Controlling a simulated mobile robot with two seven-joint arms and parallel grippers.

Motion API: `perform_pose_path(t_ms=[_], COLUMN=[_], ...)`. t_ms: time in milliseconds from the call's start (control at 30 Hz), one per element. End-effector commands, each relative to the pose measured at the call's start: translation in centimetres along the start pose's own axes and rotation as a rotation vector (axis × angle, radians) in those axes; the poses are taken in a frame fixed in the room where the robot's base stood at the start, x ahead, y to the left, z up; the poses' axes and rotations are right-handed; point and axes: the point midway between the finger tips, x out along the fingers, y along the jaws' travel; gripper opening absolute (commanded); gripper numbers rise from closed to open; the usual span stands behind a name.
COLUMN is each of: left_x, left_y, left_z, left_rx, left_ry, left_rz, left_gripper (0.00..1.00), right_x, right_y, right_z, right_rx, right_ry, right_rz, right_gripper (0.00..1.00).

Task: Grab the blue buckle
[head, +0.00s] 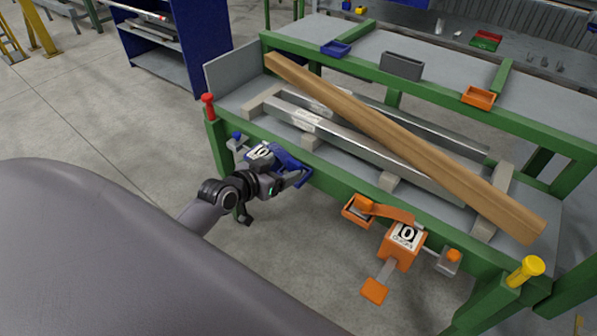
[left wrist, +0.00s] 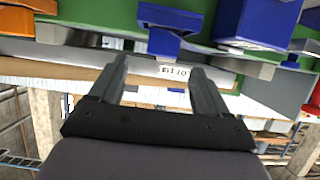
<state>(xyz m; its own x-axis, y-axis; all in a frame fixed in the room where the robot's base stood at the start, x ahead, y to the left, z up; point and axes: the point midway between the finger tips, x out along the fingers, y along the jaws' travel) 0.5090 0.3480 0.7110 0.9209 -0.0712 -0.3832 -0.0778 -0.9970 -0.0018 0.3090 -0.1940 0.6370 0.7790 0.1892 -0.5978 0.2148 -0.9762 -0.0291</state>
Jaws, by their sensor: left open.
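The blue buckle (head: 290,161) hangs at the front rail of the green table, with a white label reading 10 beside it. My left gripper (head: 284,182) is in front of it and hides part of it. In the left wrist view the two fingers of my left gripper (left wrist: 162,68) are spread apart with nothing held between them. The blue buckle's blue lever part (left wrist: 168,28) is just beyond the fingertips, and its blue block (left wrist: 256,22) is to the right. I cannot tell whether a finger touches it. My right gripper is not in view.
An orange buckle (head: 403,246) hangs on the same green table rail (head: 335,185). A wooden beam (head: 400,140) and metal bars (head: 372,158) lie on the table. A red post (head: 208,105) and a yellow post (head: 526,269) stand at its corners. The floor in front is clear.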

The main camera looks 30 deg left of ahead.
Motion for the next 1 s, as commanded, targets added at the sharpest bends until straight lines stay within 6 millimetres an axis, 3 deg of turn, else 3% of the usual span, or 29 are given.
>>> perform_pose_path(t_ms=[333,600,1000], left_x=[2.8,6.2,7.0], left_y=[0.0,-0.2,-0.2], left_z=[0.0,0.0,-0.1], left_rx=[-0.003,-0.003,-0.001], left_ry=[0.002,0.001,0.0], left_rz=[0.001,0.001,0.001], left_gripper=[0.77,0.77,0.73], right_x=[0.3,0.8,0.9], right_y=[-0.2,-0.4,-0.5], right_z=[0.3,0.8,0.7], right_rx=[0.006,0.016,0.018], right_ry=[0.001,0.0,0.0], right_rz=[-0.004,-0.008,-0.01], right_gripper=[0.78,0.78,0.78])
